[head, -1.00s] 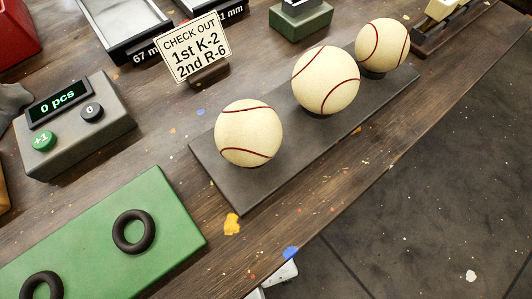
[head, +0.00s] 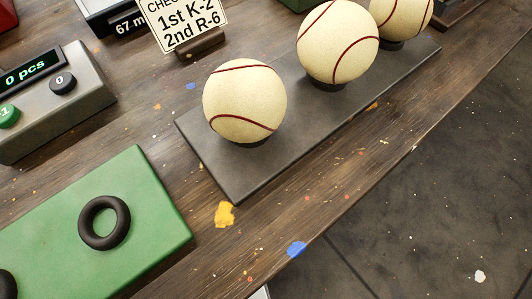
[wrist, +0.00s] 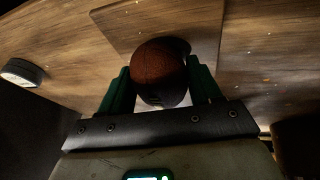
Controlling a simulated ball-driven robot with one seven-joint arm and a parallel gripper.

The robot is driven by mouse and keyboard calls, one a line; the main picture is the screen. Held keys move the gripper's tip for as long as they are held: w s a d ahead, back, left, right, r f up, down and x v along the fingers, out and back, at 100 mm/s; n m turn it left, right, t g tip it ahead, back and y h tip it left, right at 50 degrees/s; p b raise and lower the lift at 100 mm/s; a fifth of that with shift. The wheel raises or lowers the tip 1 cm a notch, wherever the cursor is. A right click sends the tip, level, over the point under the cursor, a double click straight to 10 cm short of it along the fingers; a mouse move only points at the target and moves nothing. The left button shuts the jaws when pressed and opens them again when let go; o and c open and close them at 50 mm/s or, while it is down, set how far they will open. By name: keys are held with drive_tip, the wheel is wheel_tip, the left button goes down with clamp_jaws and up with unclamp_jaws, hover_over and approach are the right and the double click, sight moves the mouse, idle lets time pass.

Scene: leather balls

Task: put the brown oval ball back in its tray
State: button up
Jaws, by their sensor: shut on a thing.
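The brown oval ball (wrist: 158,62) shows in the wrist view, pebbled and reddish brown, its lower part in shadow. My gripper (wrist: 160,78) has its green fingers on either side of it and is shut on it. Neither the ball nor the gripper shows in the head view. A tray marked "67 mm" (head: 104,27) is partly visible at the top left of the head view. I cannot tell whether it is the brown ball's tray.
A dark board (head: 230,183) holds several cream balls with red seams. A green mat (head: 150,195) with black rings lies at lower left. A counter box (head: 85,95) and a sign (head: 183,24) stand behind. The table's front edge runs diagonally, with floor beyond.

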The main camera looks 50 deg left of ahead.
drive_tip(key=shift+f, duration=0.4)
drive_tip(key=shift+d+f, duration=0.1)
drive_tip(key=shift+f, duration=0.15)
drive_tip(key=o, duration=1.2)
drive_tip(key=shift+s+f, duration=0.1)
drive_tip(key=shift+f, duration=0.05)
drive_tip(key=shift+s+r, duration=0.1)
drive_tip(key=shift+r, duration=0.4)
drive_tip(key=p+v, duration=0.2)
drive_tip(key=v, duration=0.2)
drive_tip(key=p+v, duration=0.2)
drive_tip(key=v, duration=0.2)
drive_tip(key=p+v, duration=0.2)
drive_tip(key=v, duration=0.2)
drive_tip(key=shift+w+r, duration=0.2)
drive_tip(key=shift+r, duration=0.1)
